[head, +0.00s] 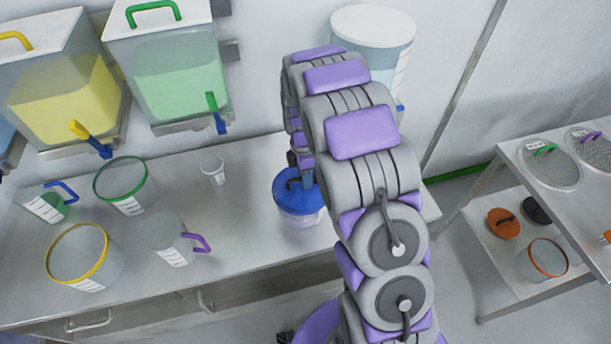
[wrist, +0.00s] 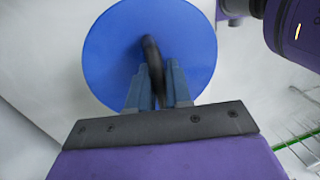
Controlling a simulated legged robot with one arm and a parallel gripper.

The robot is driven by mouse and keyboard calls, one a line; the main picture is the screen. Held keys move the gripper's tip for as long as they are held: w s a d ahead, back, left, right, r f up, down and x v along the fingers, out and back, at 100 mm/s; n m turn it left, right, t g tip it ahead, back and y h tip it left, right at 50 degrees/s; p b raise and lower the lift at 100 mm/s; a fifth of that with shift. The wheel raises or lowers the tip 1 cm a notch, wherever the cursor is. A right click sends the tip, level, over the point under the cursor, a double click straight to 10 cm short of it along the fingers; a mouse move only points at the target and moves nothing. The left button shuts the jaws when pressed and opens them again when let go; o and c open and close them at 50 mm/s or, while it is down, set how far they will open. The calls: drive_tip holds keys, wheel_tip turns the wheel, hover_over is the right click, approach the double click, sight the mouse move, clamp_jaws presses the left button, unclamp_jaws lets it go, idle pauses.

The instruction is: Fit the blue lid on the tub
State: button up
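The blue lid (head: 289,187) is a round disc with a dark arched handle; it fills the upper middle of the wrist view (wrist: 105,55). In the head view it lies level over the mouth of a translucent tub (head: 302,217) near the bench's right end. Whether it is fully seated or slightly raised I cannot tell. My gripper (wrist: 158,88) points down at the lid, its two blue-grey fingers close on either side of the handle and apparently pinching it. In the head view my arm hides the lid's right side.
Yellow-rimmed (head: 83,255) and green-rimmed (head: 124,185) containers, jugs with purple (head: 172,240) and blue (head: 46,205) handles and a small cup (head: 213,170) stand left on the bench. Dispensers (head: 170,75) hang behind. A white-lidded drum (head: 372,35) is behind my arm. A shelved table (head: 560,190) stands right.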

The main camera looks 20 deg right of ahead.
drive_tip(key=o, duration=0.5)
drive_tip(key=shift+r, duration=0.1)
drive_tip(key=shift+w+r+p, duration=0.4)
drive_tip(key=shift+w+r, duration=0.2)
drive_tip(key=shift+r, duration=2.2)
drive_tip(key=shift+w+r+p, duration=0.45)
drive_tip(key=shift+w+r, duration=0.1)
drive_tip(key=shift+r, duration=2.2)
drive_tip(key=shift+w+r+p, duration=0.4)
drive_tip(key=shift+w+r, duration=0.2)
drive_tip(key=shift+r, duration=2.2)
